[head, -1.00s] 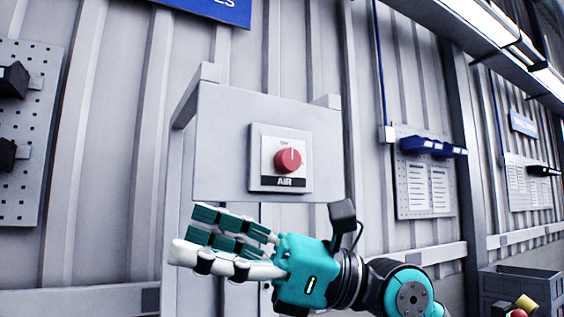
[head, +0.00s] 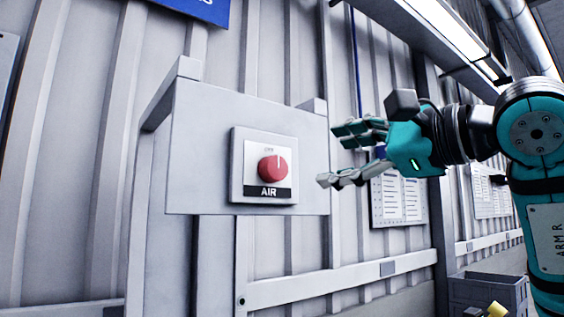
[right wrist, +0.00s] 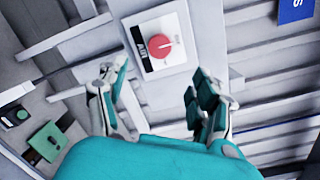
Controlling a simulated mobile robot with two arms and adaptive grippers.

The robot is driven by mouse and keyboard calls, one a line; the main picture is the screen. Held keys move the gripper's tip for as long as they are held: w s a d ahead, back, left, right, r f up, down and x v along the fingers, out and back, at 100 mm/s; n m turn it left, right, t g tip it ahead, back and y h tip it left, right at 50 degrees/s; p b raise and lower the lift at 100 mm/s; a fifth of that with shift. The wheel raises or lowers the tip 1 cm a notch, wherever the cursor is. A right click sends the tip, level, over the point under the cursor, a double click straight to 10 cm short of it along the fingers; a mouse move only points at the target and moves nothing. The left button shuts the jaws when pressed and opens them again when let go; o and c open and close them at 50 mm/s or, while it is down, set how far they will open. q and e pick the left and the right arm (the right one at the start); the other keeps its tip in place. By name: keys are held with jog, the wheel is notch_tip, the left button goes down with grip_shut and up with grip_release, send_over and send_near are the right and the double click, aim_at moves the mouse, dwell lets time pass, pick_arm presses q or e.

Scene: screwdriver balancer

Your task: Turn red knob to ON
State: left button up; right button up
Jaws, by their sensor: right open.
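The red knob (head: 273,168) sits on a white plate (head: 251,188) marked AIR, fixed to a grey panel (head: 200,140). Its white mark points up toward a small word too blurred to read for sure. My right gripper (head: 333,157) is open and empty, right of the plate and apart from the knob, with its fingers pointing left. In the right wrist view the knob (right wrist: 160,47) shows beyond the gap between the open fingers (right wrist: 157,80), with nothing between them. My left gripper is not in view.
A ribbed metal wall is behind the panel. A board with paper sheets (head: 398,198) hangs behind my right gripper. A grey bin (head: 480,292) stands low at the right. The space in front of the knob is clear.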

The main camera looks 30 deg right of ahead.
aim_at(279, 168)
jog(key=p+x, duration=0.3)
jog(key=x, duration=0.8)
jog(key=shift+w+r, duration=0.15)
jog(key=shift+w, duration=0.05)
jog(key=shift+w+a, duration=0.15)
jog(key=shift+w, duration=0.25)
jog(key=c, duration=1.2)
